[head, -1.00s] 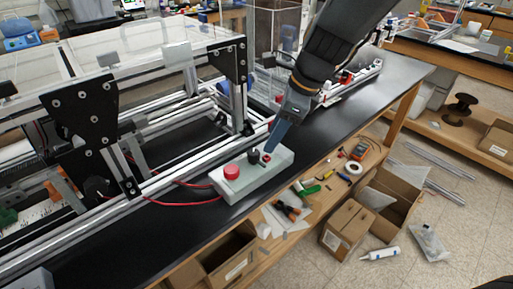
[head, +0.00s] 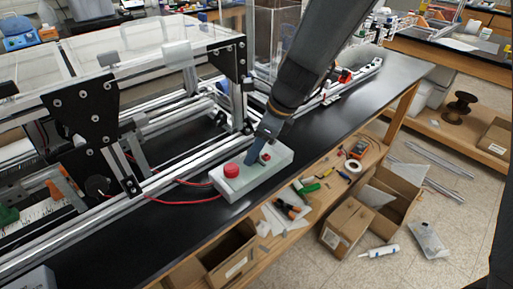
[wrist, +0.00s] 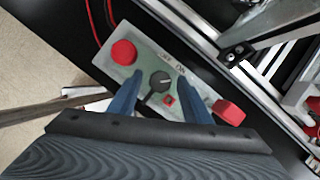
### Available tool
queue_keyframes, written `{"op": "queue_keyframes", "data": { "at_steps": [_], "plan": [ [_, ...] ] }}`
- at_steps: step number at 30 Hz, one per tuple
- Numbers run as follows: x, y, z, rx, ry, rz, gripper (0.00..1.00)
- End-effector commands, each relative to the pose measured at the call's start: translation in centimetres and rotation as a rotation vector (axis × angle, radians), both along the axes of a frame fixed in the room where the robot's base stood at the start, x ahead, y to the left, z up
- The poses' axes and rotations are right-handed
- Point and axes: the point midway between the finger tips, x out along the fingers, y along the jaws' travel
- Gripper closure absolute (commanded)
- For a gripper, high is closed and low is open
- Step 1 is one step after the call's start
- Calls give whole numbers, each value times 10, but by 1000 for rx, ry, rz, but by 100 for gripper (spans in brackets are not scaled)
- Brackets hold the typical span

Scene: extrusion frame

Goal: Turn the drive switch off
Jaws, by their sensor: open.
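A pale grey control box (head: 232,186) lies on the black bench top. In the wrist view its face (wrist: 145,60) carries a black rotary knob (wrist: 160,82), which is the drive switch, beside printed OFF and ON labels (wrist: 172,64). A small red square part (wrist: 169,100) sits near the knob. My gripper (wrist: 158,80) is open, with its blue fingers on either side of the knob; contact cannot be made out. In the head view my gripper (head: 254,156) is over the box and hides the knob.
A round red button (wrist: 123,52) is on the box near the knob; it also shows in the head view (head: 231,170). Red cables (head: 180,202) run from the box. The aluminium extrusion frame (head: 160,185) stands close behind.

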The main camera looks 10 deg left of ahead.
Motion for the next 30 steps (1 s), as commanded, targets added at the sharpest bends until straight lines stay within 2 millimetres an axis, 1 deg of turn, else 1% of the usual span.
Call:
{"op": "queue_keyframes", "data": {
  "at_steps": [3,5,9,10,11,12,20,26,30],
  "plan": [
    [0,0,0,0,0,1,56],
    [0,0,0,0,0,1,66],
    [0,0,0,0,0,1,89],
    [0,0,0,0,0,0,94],
    [0,0,0,0,0,0,97],
    [0,-3,1,0,0,-1,97],
    [1,0,1,0,0,39,97],
    [1,0,1,0,0,145,97],
    [2,0,1,0,1,260,97]
  ]
}}
